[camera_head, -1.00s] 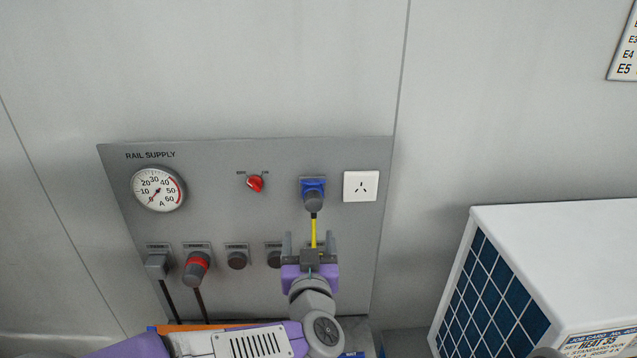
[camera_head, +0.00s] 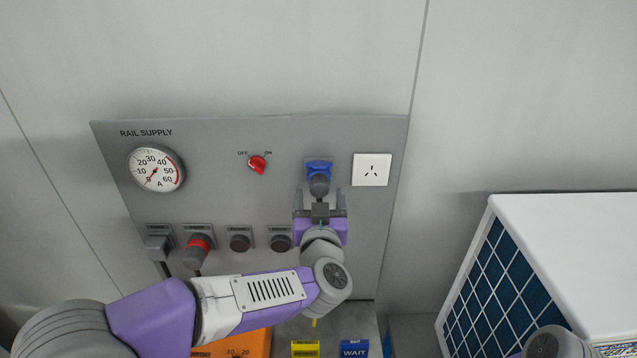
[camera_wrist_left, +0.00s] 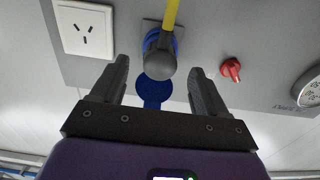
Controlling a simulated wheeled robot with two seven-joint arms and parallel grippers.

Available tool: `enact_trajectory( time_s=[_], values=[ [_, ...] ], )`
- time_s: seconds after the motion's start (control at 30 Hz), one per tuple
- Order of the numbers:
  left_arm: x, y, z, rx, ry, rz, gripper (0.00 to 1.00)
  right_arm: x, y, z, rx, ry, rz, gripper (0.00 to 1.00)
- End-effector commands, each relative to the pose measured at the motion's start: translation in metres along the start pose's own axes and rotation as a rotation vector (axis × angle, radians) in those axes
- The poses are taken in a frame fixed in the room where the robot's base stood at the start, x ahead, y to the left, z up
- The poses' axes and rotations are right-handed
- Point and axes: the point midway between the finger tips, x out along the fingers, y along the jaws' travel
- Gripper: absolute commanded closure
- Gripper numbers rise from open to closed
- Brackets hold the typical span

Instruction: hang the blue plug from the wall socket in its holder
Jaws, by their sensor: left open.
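The blue plug (camera_head: 319,185) sits in the blue wall socket (camera_head: 319,167) on the grey panel. Its grey body and yellow cable show in the left wrist view (camera_wrist_left: 160,64). My left gripper (camera_head: 320,194) is open just below the plug. In the left wrist view its fingers (camera_wrist_left: 158,72) stand on either side of the plug's grey body, with gaps visible. Two dark round fittings, one left (camera_head: 240,242) and one right (camera_head: 280,241), sit lower on the panel; I cannot tell which fitting is the plug's holder. My right gripper is not in view.
A grey plug (camera_head: 158,247) and a red-ringed plug (camera_head: 199,248) are in the lower row. A red switch (camera_head: 257,164), a gauge (camera_head: 156,169) and a white outlet (camera_head: 371,170) are on the panel. A white unit (camera_head: 570,245) stands at right.

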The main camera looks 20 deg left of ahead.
Motion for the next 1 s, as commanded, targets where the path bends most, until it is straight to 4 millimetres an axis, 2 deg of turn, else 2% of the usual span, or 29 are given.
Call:
enact_trajectory(
  time_s=[0.2,0.4,0.6,1.0],
  values=[
    [0.032,-0.001,0.000,0.001,-0.002,-0.003,0.26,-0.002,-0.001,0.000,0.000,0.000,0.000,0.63],
    [0.050,-0.001,0.000,0.000,-0.001,-0.001,0.26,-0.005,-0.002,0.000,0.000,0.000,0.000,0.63],
    [0.056,-0.001,0.000,0.000,0.000,-0.002,0.26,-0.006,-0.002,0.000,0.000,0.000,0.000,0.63],
    [0.056,-0.001,0.000,0.000,0.000,-0.001,0.26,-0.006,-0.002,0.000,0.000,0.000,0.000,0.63]
  ],
)
